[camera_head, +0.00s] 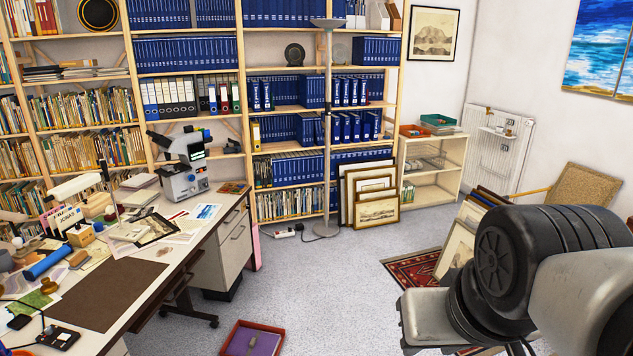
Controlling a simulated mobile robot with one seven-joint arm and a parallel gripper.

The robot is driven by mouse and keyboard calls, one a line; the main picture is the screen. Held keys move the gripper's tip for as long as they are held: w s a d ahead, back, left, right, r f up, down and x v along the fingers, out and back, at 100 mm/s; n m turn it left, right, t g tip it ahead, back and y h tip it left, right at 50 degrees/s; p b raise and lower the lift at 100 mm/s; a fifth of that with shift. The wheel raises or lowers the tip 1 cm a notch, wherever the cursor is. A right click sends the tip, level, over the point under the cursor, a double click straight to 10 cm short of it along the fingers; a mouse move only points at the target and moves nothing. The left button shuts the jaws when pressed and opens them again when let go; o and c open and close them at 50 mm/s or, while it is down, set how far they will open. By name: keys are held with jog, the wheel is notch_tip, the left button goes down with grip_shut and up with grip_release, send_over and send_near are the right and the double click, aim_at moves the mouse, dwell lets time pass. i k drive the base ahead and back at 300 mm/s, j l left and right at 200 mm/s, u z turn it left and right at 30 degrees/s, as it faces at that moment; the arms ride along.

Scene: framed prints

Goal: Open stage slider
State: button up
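A grey and white microscope (183,182) with dark eyepieces stands at the far end of the long desk (194,238), on the left side of the view. Its stage is too small to make out, so I cannot tell how any slider on it is set. Links of my arm fill the lower right, far from the microscope. My gripper is not in view.
Papers, a brown mat (108,292) and small items cover the desk. Full bookshelves line the back wall. A floor lamp (328,150) stands before them. Framed prints (376,210) lean nearby. A red tray (252,338) lies on the floor. The carpet (320,285) centre is clear.

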aim_at(167, 168)
jog(key=i+u, duration=0.15)
jog(key=i, duration=0.35)
jog(key=i+l+u, duration=0.1)
jog(key=i, duration=0.4)
jog(key=i+l+u, duration=0.15)
jog(key=i, duration=0.35)
jog(key=i+l+u, duration=0.35)
jog(key=i, duration=0.15)
jog(key=i+l+u, duration=0.4)
jog(key=i+l+z, duration=0.35)
jog(key=l, duration=0.2)
jog(key=i+l+z, duration=0.65)
jog(key=i+l, duration=0.15)
jog(key=i+u, duration=0.25)
jog(key=i, duration=0.2)
jog(key=i+l+u, duration=0.25)
jog(key=i, duration=0.25)
jog(key=i+l+u, duration=0.2)
jog(key=i, duration=0.25)
jog(key=i+j+u, duration=0.2)
jog(key=u, duration=0.25)
jog(key=i+u, duration=0.8)
jog(key=u, duration=0.15)
